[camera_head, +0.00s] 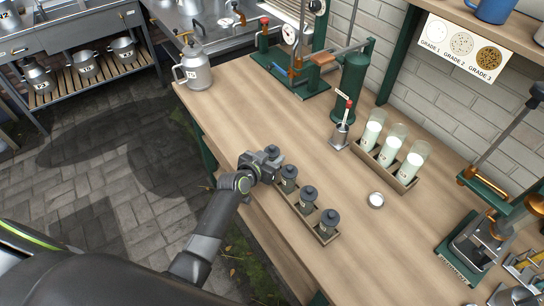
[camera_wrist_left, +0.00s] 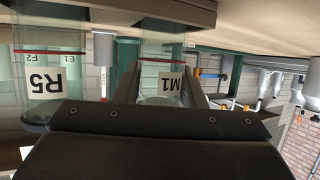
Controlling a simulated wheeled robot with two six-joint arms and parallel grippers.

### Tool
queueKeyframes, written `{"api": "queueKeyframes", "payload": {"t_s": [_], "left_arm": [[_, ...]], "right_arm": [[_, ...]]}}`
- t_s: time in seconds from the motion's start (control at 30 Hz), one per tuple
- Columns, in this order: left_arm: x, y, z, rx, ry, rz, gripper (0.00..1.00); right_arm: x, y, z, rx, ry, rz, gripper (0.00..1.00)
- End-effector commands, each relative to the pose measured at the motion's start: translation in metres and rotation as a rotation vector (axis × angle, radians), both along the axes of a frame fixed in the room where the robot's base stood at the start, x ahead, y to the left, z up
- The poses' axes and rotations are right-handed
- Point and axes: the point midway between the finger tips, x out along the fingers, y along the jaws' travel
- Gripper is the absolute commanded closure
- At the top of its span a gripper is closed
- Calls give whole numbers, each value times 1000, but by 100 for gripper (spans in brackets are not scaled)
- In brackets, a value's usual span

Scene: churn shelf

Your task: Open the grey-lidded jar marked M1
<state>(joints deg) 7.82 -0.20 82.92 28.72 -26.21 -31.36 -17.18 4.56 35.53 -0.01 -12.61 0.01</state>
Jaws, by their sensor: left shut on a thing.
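The jar marked M1 (camera_wrist_left: 172,82) is a clear glass jar with a white label, upside down in the left wrist view. It stands between the fingers of my left gripper (camera_wrist_left: 160,88), which is shut on it. Its lid is hidden in that view by the gripper body. In the head view my left gripper (camera_head: 268,166) is at the far end of a row of small jars, and a dark grey lid (camera_head: 272,150) shows just beyond it. Most of that jar is hidden. My right gripper is not in view.
Other lidded jars (camera_head: 309,197) stand in the same wooden tray (camera_head: 322,240); one is marked R5 (camera_wrist_left: 46,82).

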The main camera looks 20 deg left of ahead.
Motion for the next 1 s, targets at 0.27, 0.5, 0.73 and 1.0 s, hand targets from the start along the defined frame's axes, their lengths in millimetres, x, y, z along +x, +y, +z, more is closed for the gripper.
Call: {"api": "queueKeyframes", "payload": {"t_s": [0.27,0.5,0.73,1.0], "left_arm": [[0,0,-3,0,0,0,49],[0,0,-3,0,1,0,42],[-2,1,1,0,1,0,42],[-34,10,13,0,0,1,42]], "right_arm": [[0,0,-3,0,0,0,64],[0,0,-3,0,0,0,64],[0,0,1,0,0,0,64],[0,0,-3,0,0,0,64]]}}
